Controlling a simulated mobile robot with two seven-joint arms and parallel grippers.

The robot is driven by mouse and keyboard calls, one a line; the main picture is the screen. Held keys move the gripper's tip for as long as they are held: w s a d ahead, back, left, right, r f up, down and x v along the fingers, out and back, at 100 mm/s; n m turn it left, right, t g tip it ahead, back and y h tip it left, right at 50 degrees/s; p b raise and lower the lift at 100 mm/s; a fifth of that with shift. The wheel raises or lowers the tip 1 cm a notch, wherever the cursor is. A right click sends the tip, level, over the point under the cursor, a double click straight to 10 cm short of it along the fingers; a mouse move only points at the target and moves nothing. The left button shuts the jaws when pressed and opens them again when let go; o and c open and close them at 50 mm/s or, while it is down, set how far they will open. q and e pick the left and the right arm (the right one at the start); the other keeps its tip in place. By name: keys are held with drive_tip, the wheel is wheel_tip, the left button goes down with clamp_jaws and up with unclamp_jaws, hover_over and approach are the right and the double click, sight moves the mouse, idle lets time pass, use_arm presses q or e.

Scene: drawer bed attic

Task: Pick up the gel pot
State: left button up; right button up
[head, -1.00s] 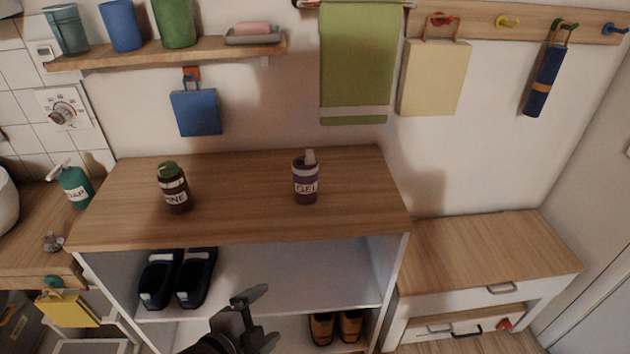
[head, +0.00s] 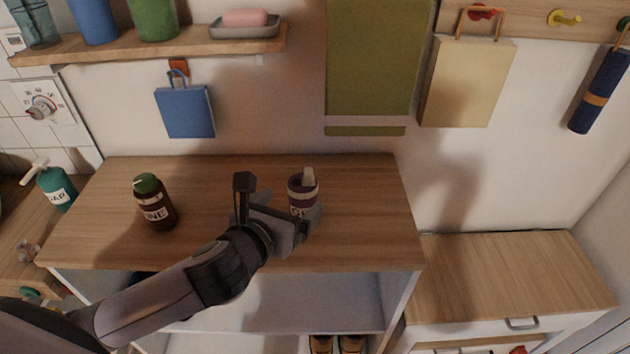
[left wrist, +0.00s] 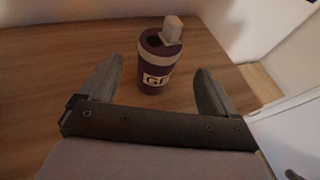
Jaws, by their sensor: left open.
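The gel pot (head: 302,186) is a small purple pot with a pale band and a label. It stands upright on the wooden top of the shelf unit (head: 355,215). In the head view my left gripper (head: 300,207) reaches in front of it and hides its lower part. In the left wrist view the gel pot (left wrist: 155,62) stands just ahead, between the lines of the two open fingers (left wrist: 155,88). Visible gaps lie on both sides, and the fingers do not appear to touch it. My right gripper is not in view.
A dark brown bottle with a green cap (head: 154,202) stands left on the same top. A green soap bottle (head: 54,186) is further left. A wall shelf (head: 150,48), a blue bag (head: 186,110) and a green towel (head: 370,70) are behind. The top's right side is clear.

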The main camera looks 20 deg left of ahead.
sight(303, 192)
use_arm(q)
drive_tip(key=shift+x, duration=3.75)
drive_tip(key=shift+a+f, duration=0.1)
drive_tip(key=shift+f, duration=0.05)
drive_tip(key=c, duration=1.1)
